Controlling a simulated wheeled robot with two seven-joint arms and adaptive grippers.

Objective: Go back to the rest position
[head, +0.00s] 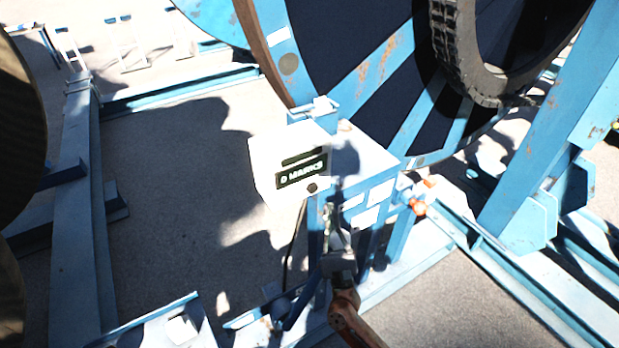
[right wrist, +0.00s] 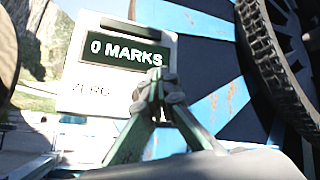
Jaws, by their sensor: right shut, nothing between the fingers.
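My right gripper (head: 336,228) is in front of a white counter box (head: 270,165), low and to the right of its dark display. In the right wrist view the gripper (right wrist: 157,84) is shut and empty, its fingertips meeting over the lower right of the box. The display (right wrist: 125,49) there reads "0 MARKS", with "ZERO" printed below it on the box face (right wrist: 90,92). I cannot tell whether the fingertips touch the box. My left gripper is in neither view.
A large blue and dark cable reel (head: 375,80) with a black tyre-like ring (head: 460,60) stands behind the box. Blue steel frame beams (head: 85,220) lie left and right. An orange-red fitting (head: 418,207) sits right of the box. Open ground (head: 180,170) shows left of it.

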